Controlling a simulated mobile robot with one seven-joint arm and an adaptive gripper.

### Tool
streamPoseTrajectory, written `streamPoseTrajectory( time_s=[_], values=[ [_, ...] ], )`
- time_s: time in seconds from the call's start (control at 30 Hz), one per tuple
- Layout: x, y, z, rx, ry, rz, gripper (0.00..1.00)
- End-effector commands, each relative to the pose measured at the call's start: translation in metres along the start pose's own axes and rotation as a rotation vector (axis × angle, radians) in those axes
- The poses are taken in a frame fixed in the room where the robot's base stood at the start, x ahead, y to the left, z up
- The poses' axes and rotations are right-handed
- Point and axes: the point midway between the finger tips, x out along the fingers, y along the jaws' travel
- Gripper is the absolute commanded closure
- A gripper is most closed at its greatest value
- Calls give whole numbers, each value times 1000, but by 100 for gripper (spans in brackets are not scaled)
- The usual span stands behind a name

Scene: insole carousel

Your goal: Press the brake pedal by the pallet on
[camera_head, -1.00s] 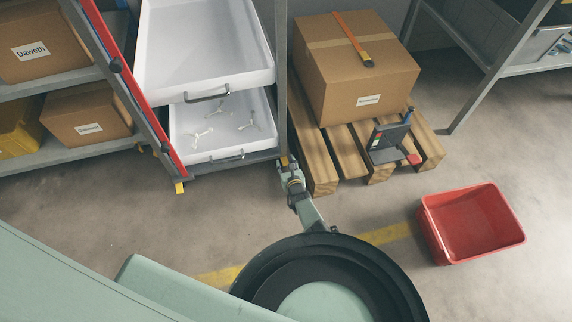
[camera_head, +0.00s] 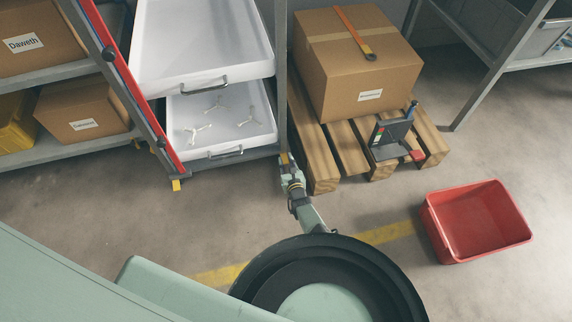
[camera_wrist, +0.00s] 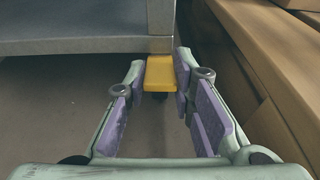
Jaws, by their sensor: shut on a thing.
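The yellow brake pedal (camera_head: 284,158) by the pallet (camera_head: 319,158) is at the foot of the rack's grey right post. In the wrist view the pedal (camera_wrist: 160,72) shows between my fingertips, below the post. My gripper (camera_head: 287,167) is low at the post, beside the pallet's left edge. In the wrist view its fingers (camera_wrist: 160,78) reach forward on both sides of the pedal and are shut on it. How far the pedal is pressed cannot be told.
A second yellow pedal (camera_head: 177,185) is at the foot of the red-edged left post. The pallet carries a cardboard box (camera_head: 340,80) and a dark stand (camera_head: 388,138). A red bin (camera_head: 437,228) stands on the floor at right. White trays (camera_head: 178,148) fill the rack.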

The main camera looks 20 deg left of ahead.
Motion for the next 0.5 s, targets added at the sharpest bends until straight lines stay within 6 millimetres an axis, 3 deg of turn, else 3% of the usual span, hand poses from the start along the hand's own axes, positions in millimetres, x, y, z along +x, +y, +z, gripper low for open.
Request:
streamPoseTrajectory(
  time_s=[0.03, 0.5],
  values=[
    [2, -1, -10, 1, -26, -1, 100],
    [0, -1, -6, 0, -97, -2, 100]
  ],
)
